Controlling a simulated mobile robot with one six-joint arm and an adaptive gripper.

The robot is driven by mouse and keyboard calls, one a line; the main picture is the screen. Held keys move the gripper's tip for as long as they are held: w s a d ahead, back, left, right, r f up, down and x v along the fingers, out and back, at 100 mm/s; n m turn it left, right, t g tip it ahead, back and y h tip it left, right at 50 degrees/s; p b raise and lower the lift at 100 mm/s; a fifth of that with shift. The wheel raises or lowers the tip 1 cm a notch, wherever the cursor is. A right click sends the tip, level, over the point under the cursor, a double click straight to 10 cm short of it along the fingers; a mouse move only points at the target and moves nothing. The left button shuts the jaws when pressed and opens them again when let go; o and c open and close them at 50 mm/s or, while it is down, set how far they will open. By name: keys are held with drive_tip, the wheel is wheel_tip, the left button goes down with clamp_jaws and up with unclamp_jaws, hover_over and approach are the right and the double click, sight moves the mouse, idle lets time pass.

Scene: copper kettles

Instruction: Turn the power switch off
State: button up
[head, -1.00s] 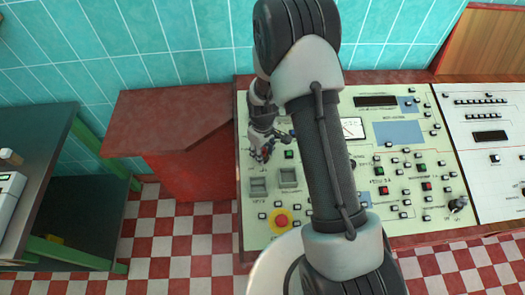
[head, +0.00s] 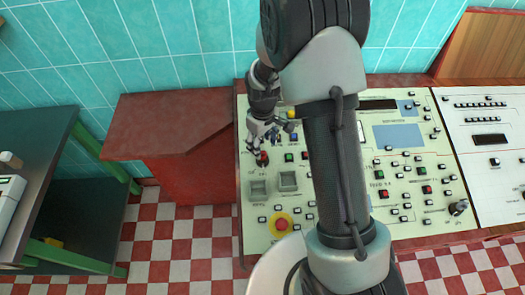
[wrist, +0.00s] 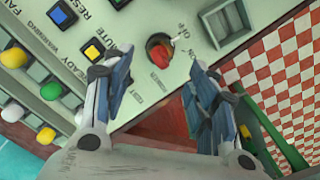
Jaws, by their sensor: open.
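The power switch (wrist: 160,52) is a red rotary knob on the pale console panel, with ON and OFF printed beside it in the wrist view. In the head view the red switch (head: 262,159) shows at the panel's left side, just below my gripper (head: 268,142). In the wrist view my gripper (wrist: 160,75) is open, with one blue-padded finger on each side of the picture. The knob shows in the gap, beyond the fingertips, and nothing is held. I cannot tell whether the fingertips touch the panel, or exactly which mark the knob points to.
Green, yellow and white buttons (wrist: 40,110) and square lit buttons (wrist: 93,49) lie left of the switch in the wrist view. A grey recessed square (wrist: 226,22) lies to its right. A red emergency button (head: 281,224) on yellow sits lower on the panel.

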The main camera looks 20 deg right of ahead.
drive_tip(key=shift+r, duration=2.35)
drive_tip(key=shift+s+f, duration=0.1)
drive_tip(key=shift+s, duration=0.05)
